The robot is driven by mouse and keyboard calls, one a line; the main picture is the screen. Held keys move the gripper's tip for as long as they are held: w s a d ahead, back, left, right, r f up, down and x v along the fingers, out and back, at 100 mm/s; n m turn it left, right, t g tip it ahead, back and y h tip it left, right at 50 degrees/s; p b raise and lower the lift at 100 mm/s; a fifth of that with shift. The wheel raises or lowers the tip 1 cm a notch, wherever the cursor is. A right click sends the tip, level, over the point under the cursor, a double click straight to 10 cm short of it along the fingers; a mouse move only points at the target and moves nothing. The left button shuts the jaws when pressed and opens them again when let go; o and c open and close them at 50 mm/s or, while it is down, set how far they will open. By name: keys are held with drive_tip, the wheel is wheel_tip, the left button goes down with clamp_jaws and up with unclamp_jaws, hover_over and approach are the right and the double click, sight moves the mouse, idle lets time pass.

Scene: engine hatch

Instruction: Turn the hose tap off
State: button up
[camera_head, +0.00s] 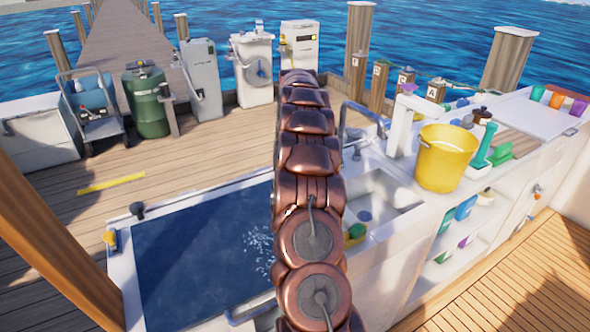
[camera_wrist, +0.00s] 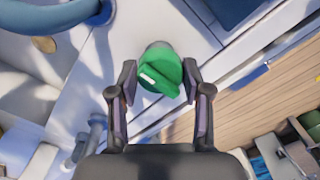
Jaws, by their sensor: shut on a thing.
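A green handle (camera_wrist: 161,73) with a small white mark sits on a round grey base on a white surface in the wrist view. It looks like the hose tap's handle, but no hose shows at it. My gripper (camera_wrist: 160,84) has one finger on each side of the handle and is shut on it. In the head view, my copper arm runs up the middle and hides the gripper and the handle.
A sink (camera_head: 378,199) with a curved faucet and a yellow bucket (camera_head: 446,158) stand right of my arm. A dark blue water basin (camera_head: 205,255) lies left. A green tank (camera_head: 148,104) and white cabinets stand behind.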

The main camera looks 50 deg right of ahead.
drive_tip(key=o, duration=1.1)
drive_tip(key=shift+o, duration=0.2)
drive_tip(key=shift+r, duration=0.1)
wheel_tip(320, 180, up, 9)
drive_tip(key=shift+r, duration=0.1)
drive_tip(key=shift+d+r, duration=0.2)
drive_tip(key=shift+r, duration=0.3)
drive_tip(key=shift+a+r, duration=0.15)
drive_tip(key=shift+r, duration=0.55)
